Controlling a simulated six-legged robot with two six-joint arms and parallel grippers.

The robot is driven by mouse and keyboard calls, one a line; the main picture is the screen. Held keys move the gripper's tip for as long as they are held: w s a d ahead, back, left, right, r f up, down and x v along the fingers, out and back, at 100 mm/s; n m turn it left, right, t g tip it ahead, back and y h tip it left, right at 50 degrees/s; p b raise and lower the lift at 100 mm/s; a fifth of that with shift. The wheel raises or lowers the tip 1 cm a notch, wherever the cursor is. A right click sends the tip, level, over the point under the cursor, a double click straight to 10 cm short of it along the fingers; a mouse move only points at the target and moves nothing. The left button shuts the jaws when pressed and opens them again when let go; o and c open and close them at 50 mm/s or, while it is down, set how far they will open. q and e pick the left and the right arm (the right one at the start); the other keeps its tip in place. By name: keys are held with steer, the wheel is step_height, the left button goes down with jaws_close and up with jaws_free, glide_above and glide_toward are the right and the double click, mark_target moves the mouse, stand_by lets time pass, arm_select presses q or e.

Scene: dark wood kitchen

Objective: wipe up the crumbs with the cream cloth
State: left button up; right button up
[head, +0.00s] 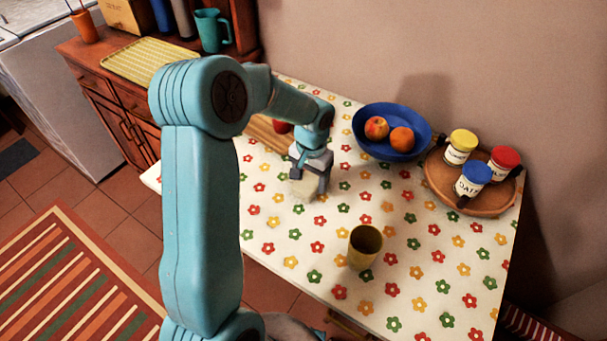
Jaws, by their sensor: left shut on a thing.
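My left arm reaches from the left over the table with a flowered cloth (410,262). My left gripper (308,182) points down at the tabletop, shut on the cream cloth (304,192). Only a small pale part of the cloth shows below the fingers, low at the table surface; I cannot tell whether it touches. I cannot make out any crumbs; the arm and gripper hide part of the tabletop. My right gripper is not in view.
A yellow cup (364,247) stands in front of the gripper. A blue bowl (361,127) with fruit and a round wooden tray (433,180) with three jars stand toward the wall. A wooden board (262,132) lies behind my arm. The table's front right is clear.

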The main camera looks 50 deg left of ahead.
mark_target(324, 196)
arm_select(q)
steer(key=shift+w+d, duration=0.2)
steer(key=shift+d, duration=0.5)
steer(key=shift+w+d+f+b, duration=0.1)
steer(key=shift+w+d+b, duration=0.15)
steer(key=shift+d, duration=0.4)
steer(key=shift+w+d+f+b, duration=0.15)
steer(key=shift+d+b, duration=0.15)
steer(key=shift+d, duration=0.35)
steer(key=shift+d+r, duration=0.2)
steer(key=shift+d, duration=0.1)
steer(key=shift+s+a, duration=0.1)
steer(key=shift+a, duration=0.05)
